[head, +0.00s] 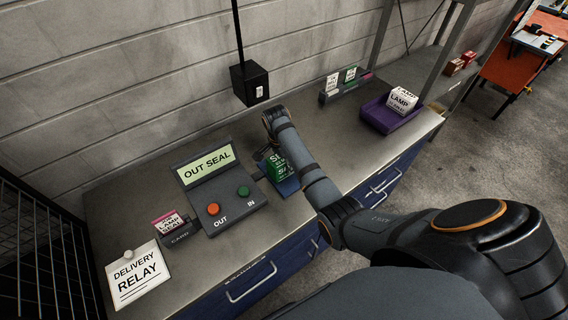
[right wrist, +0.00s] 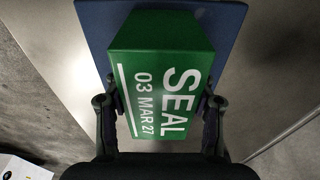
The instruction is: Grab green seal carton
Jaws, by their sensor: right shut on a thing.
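The green seal carton (head: 277,166) stands on a blue tray (head: 289,186) on the metal bench, partly hidden behind my right arm. In the right wrist view the green carton (right wrist: 160,75) fills the middle, with "SEAL" and "03 MAR 27" on its face. My right gripper (right wrist: 160,112) is shut on it, one finger against each side. The blue tray (right wrist: 232,25) shows behind the carton. In the head view my right gripper (head: 264,172) is mostly hidden near the carton. My left gripper is not in view.
A control box (head: 226,198) reading "OUT SEAL", with red and green buttons, stands left of the carton. A lamp card holder (head: 180,236) and a "Delivery Relay" sign (head: 135,277) are further left. A purple tray (head: 381,119) with a white lamp carton (head: 402,101) is at the right.

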